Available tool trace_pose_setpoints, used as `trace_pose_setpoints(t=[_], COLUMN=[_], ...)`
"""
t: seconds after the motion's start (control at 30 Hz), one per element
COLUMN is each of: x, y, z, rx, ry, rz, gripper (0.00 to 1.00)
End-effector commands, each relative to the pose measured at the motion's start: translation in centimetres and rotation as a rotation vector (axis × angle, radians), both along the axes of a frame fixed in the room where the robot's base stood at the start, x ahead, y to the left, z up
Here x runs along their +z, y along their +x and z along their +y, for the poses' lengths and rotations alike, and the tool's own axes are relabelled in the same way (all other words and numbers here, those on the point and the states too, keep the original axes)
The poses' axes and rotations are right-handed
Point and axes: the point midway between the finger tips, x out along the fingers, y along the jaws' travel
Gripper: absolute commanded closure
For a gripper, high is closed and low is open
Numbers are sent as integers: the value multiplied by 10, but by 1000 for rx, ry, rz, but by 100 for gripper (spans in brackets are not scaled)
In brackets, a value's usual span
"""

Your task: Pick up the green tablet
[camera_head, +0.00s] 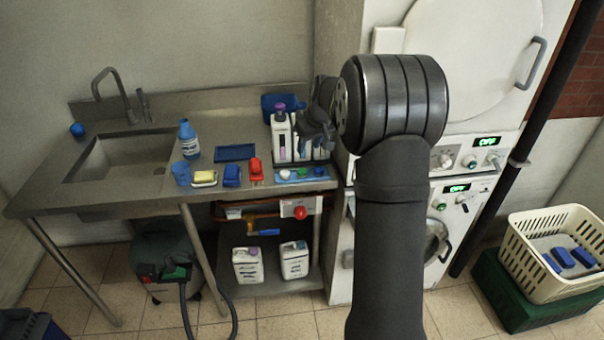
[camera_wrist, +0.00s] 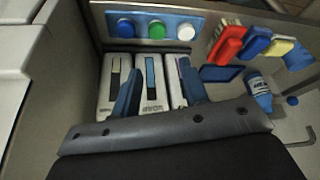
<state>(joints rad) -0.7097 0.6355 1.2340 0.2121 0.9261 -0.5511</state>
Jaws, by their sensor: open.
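The green tablet (camera_wrist: 157,29) is a small round disc in the middle of a blue tray (camera_wrist: 180,18), between a blue tablet (camera_wrist: 125,28) and a white tablet (camera_wrist: 186,32). In the head view the tray (camera_head: 303,179) lies at the table's front right edge, with the green tablet (camera_head: 303,172) small on it. My gripper (camera_wrist: 160,88) is open, with its two blue-grey fingers apart over a row of white bottles (camera_wrist: 150,70). In the head view my gripper (camera_head: 318,128) is behind the tray, partly hidden by my arm. Nothing shows held.
The white bottles (camera_head: 281,140) stand close behind the tray. White machines (camera_head: 470,160) border the table's right side.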

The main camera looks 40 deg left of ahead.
Motion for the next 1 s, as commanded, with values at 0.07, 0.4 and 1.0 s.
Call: trace_pose_setpoints(t=[0.07,0.4,1.0], x=[-19,-69,-122], y=[3,11,21], z=[6,25,39], rx=[-1,-1,-3], ry=[-3,-2,0], rz=[3,1,-1], gripper=[59,59,59])
